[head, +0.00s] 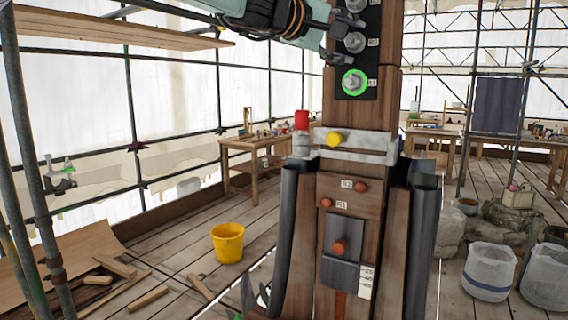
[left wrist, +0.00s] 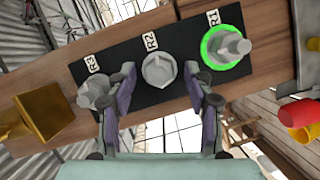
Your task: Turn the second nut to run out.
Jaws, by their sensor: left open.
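A black plate (head: 372,62) on the wooden post carries three nuts in a row. The R1 nut (head: 354,82) has a bright green ring; it also shows at the right of the left wrist view (left wrist: 232,46). The second nut, R2 (head: 355,42), is grey and shows in the left wrist view (left wrist: 159,71). The R3 nut (left wrist: 93,91) is at the left there. My left gripper (head: 338,41) is open, with its fingers (left wrist: 162,76) on either side of R2 in the wrist view. I see no contact; depth is unclear. My right gripper is not in view.
A gold block (left wrist: 45,112) sits beyond R3. A yellow bucket (head: 228,242) and loose boards lie on the floor.

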